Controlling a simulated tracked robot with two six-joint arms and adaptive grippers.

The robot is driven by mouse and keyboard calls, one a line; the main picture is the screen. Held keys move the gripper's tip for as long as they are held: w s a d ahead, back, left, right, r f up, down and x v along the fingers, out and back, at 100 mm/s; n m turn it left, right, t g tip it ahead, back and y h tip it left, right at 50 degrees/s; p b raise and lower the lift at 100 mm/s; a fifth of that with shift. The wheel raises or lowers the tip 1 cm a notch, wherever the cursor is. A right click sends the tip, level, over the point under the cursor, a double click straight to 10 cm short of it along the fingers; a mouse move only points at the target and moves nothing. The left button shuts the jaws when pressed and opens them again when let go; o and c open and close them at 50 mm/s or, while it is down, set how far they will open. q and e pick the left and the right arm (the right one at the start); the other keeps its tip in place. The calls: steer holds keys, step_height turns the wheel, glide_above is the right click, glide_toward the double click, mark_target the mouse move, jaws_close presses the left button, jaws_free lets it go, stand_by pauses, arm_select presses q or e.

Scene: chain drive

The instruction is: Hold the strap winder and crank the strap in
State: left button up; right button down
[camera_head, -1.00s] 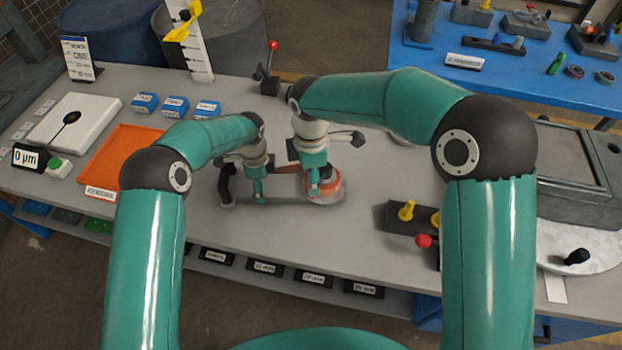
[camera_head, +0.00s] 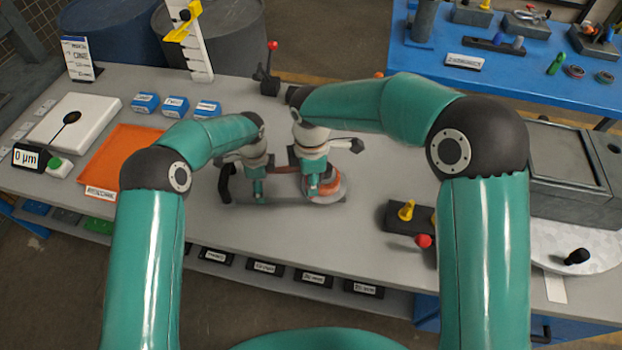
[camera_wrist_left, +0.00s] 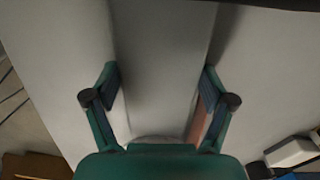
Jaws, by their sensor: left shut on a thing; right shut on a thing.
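The strap winder (camera_head: 285,200) lies flat on the grey bench in the middle of the head view. Its black handle (camera_head: 225,184) is at its left end, and its round drum with orange-red strap (camera_head: 330,188) is at its right end. My left gripper (camera_head: 258,193) points down and is shut on the winder's grey frame; the left wrist view shows its two fingers (camera_wrist_left: 160,82) on either side of a grey part. My right gripper (camera_head: 313,188) points down over the drum and is shut on the winder's crank, which it mostly hides.
An orange tray (camera_head: 100,177) and several blue boxes (camera_head: 175,104) stand to the left. A red-knobbed lever (camera_head: 271,68) stands behind. A dark block with a yellow knob (camera_head: 406,210) and a red knob (camera_head: 424,241) sits to the right. The bench in front of the winder is clear.

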steer(key=shift+w+a, duration=0.15)
steer(key=w+a+m, duration=0.1)
steer(key=w+m, duration=1.2)
steer(key=m, duration=0.7)
steer(key=shift+a+m, duration=0.3)
steer(key=shift+a, duration=0.05)
steer(key=shift+w, duration=0.1)
stand_by(0.4)
steer(key=c, duration=0.9)
jaws_free()
